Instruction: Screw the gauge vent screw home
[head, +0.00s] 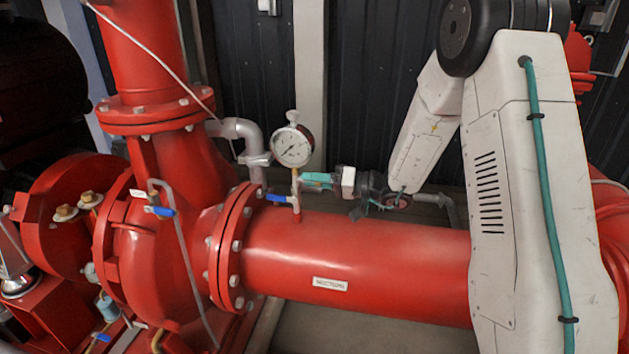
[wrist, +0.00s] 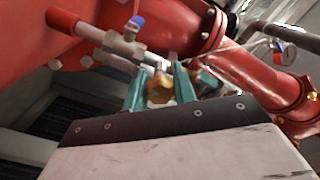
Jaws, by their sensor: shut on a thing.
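The pressure gauge (head: 292,146) stands upright above the red pipe, on a brass stem (head: 296,184) with a blue-handled cock (head: 276,197) below it. My gripper (head: 306,181) reaches in from the right, with its teal fingers at the stem just under the dial. In the wrist view the two teal fingers (wrist: 160,84) are closed on a small brass piece, which I take for the gauge vent screw (wrist: 158,90). It sits in line with the grey cock body (wrist: 124,46). The fingers hide the screw in the head view. I cannot tell how deep it sits.
The large red pipe (head: 370,257) runs below my gripper, with a bolted flange (head: 230,246) to the left. A grey bent pipe (head: 246,135) stands behind the gauge. A thin grey line (head: 183,245) curves down at left. Dark panelled wall (head: 375,75) lies behind.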

